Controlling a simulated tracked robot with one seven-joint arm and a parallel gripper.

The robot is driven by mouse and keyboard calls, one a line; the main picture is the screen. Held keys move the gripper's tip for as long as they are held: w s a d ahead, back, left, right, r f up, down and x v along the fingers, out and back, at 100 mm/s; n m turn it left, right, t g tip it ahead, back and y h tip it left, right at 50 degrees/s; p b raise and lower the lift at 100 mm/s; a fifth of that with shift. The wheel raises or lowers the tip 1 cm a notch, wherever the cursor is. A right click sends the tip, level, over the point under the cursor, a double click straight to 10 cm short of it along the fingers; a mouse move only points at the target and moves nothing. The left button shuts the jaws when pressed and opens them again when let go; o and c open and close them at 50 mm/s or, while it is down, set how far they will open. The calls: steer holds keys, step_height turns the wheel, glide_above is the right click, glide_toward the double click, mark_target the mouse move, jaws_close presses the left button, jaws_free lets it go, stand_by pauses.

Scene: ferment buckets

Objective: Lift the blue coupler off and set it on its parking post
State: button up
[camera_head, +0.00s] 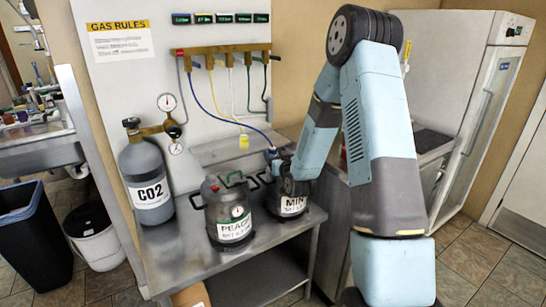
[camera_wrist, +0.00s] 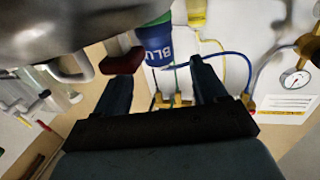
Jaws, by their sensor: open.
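The blue coupler (camera_head: 271,154) stands at the top of the bucket labelled MIN (camera_head: 293,205), with a blue hose (camera_head: 222,114) running up to the wall manifold. In the wrist view the blue coupler (camera_wrist: 158,45) shows its lettering "BLU" and a green band. My gripper (camera_wrist: 161,60) is open, one finger on each side of the coupler in that view. I cannot tell whether the fingers touch it. In the head view my gripper (camera_head: 281,164) is beside the coupler and partly hidden by my arm. I cannot make out the blue coupler's parking post.
The bucket labelled PEACH (camera_head: 230,212) stands left of the MIN bucket on the steel table (camera_head: 190,245). A grey CO2 cylinder (camera_head: 146,178) is at the table's left. A yellow coupler (camera_head: 244,141) hangs on its hose against the wall. Dark looped shapes (camera_head: 237,178) stand behind the buckets.

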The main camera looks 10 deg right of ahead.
mark_target(274, 151)
steer(key=shift+w+a, duration=0.2)
steer(key=shift+w, duration=2.35)
steer(key=c, duration=1.2)
